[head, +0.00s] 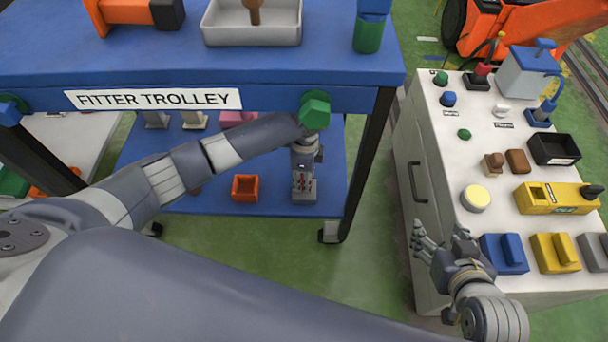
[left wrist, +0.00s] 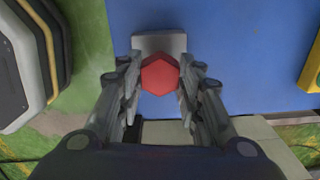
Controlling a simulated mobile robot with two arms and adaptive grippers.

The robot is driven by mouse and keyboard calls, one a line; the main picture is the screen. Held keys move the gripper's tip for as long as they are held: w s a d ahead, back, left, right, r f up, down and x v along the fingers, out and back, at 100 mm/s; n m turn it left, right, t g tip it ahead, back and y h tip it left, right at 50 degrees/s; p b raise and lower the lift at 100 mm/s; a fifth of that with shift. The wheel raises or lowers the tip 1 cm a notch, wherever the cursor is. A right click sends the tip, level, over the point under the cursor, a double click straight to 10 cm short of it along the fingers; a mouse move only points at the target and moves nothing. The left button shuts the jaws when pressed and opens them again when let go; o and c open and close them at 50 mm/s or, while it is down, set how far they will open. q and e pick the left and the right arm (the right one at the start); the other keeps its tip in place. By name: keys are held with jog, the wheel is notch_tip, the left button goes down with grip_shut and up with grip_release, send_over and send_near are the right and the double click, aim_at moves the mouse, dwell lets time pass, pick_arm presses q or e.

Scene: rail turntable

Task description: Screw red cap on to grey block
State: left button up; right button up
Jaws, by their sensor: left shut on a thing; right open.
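The red cap (left wrist: 160,75) is a hexagon, seen from above in the left wrist view between the fingers of my left gripper (left wrist: 158,88), which is shut on it. The grey block (left wrist: 160,42) lies directly behind and beneath the cap; how far the cap is threaded cannot be seen. In the head view my left gripper (head: 303,166) points down at the grey block (head: 304,195) on the trolley's lower blue shelf. Its fingers mostly hide the cap there. My right gripper (head: 440,244) is open and empty beside the front edge of the white cabinet.
The blue trolley top (head: 290,62) overhangs the lower shelf, with a dark leg (head: 360,165) right of my left gripper. An orange box (head: 245,188) stands left of the block. The white cabinet (head: 440,185) carries several blocks and boxes, including a blue block (head: 504,253).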

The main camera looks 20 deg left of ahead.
pick_arm(q)
jog(key=shift+f, duration=0.45)
pick_arm(e)
jog(key=shift+w+a+r+t, duration=0.25)
jog(key=shift+w+t, duration=0.05)
pick_arm(q)
jog(key=shift+f, duration=0.25)
jog(key=shift+f, duration=0.1)
pick_arm(e)
jog(key=shift+w+r, duration=0.1)
pick_arm(q)
jog(key=shift+f, duration=0.2)
jog(key=o, duration=0.3)
jog(key=c, duration=0.4)
pick_arm(e)
jog(key=shift+w+a+r, duration=0.1)
jog(key=shift+w+r, duration=0.1)
jog(key=shift+r, duration=0.05)
